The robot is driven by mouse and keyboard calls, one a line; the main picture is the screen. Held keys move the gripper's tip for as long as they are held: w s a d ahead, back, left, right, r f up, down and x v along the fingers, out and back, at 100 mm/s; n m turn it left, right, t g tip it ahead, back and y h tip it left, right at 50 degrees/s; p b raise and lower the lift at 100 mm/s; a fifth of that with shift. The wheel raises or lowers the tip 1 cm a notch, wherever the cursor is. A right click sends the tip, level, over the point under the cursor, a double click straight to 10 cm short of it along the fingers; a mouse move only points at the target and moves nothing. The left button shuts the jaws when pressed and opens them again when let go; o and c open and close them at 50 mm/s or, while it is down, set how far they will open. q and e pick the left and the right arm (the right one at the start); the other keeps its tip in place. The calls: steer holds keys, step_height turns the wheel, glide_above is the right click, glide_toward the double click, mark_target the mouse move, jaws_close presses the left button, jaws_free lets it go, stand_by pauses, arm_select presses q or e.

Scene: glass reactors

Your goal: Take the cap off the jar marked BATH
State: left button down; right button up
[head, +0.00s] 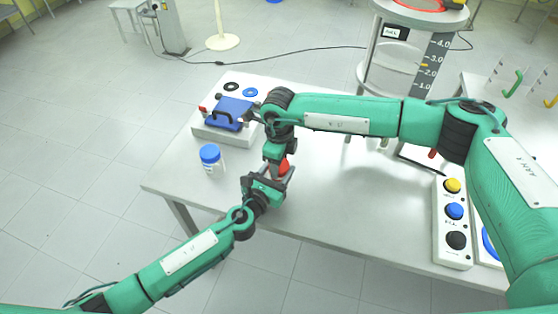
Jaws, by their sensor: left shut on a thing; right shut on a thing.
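A red cap (284,167) shows between my two grippers above the table. My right gripper (280,161) comes down from above and is shut on it. My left gripper (274,183) comes in from the lower left, just below the cap, and is shut on the jar under it. That jar is almost wholly hidden by the grippers, and no marking on it can be read. Another jar, clear with a blue cap (210,152), stands upright on the table to the left, apart from both grippers. Its label is too small to read.
The white table (330,215) is mostly clear in the middle. A blue device with a black handle (231,114) sits on a base at the back left. A button box (453,225) with yellow, blue and black buttons stands at the right. A reactor stand (388,62) is behind.

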arm_select(q)
steer(key=shift+f, duration=0.1)
stand_by(0.6)
arm_select(e)
steer(key=o, duration=1.1)
steer(key=shift+c, duration=0.2)
steer(key=shift+r, duration=2.25)
arm_select(q)
steer(key=c, duration=0.5)
jaws_free()
steer(key=shift+s, duration=0.1)
